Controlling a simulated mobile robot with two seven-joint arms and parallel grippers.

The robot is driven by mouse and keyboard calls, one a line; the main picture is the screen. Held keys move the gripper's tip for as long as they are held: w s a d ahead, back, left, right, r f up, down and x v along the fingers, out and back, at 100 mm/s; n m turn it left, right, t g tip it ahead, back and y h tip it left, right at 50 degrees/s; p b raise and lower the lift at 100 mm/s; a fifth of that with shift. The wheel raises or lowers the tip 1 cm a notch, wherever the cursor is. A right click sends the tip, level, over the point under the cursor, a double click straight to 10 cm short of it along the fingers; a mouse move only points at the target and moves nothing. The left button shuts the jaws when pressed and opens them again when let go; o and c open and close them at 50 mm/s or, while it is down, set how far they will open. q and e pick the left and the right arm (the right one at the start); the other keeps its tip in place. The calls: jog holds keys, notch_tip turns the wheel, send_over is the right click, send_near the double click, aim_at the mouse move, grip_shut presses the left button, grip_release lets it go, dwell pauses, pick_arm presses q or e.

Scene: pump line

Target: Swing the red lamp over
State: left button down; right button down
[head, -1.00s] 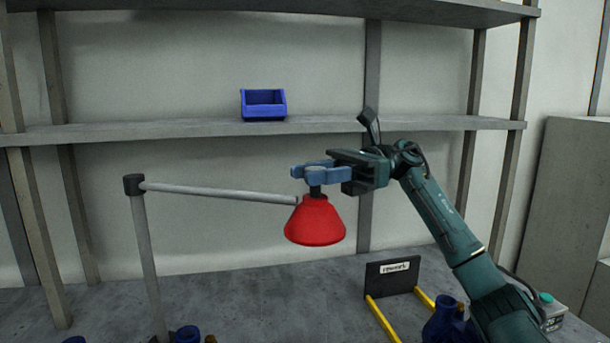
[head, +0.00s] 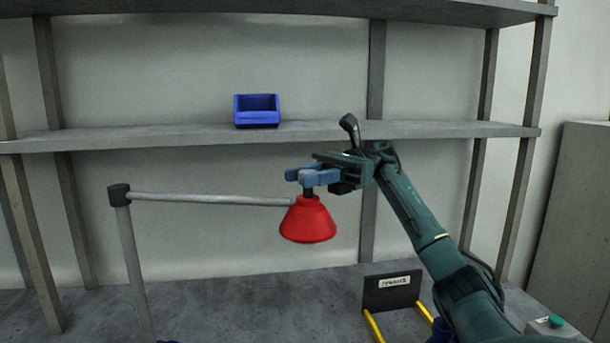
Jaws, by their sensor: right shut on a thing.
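The red lamp (head: 308,222) hangs at the right end of a grey horizontal arm (head: 210,199). That arm joins a grey post (head: 133,265) at a dark joint on the left. My right gripper (head: 307,178) comes in from the right and is shut on the top stem of the lamp, just above the red shade. The blue fingers hide part of the stem. My left gripper is not in view.
A blue bin (head: 257,111) stands on the shelf (head: 200,137) behind the lamp. Below right, a dark labelled plate (head: 392,291) stands at the end of yellow rails (head: 374,327). A blue object (head: 442,330) is partly hidden by my right arm. The bench middle looks clear.

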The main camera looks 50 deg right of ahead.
dwell(0.3)
jog(key=c, duration=1.1)
grip_release()
jog(key=shift+d, duration=0.1)
jog(key=shift+s+d+p, duration=0.2)
jog(key=shift+d, duration=1.65)
jog(key=shift+s+d+p, duration=0.15)
jog(key=shift+s+d, duration=0.05)
jog(key=shift+d, duration=1.6)
jog(key=shift+c, duration=0.2)
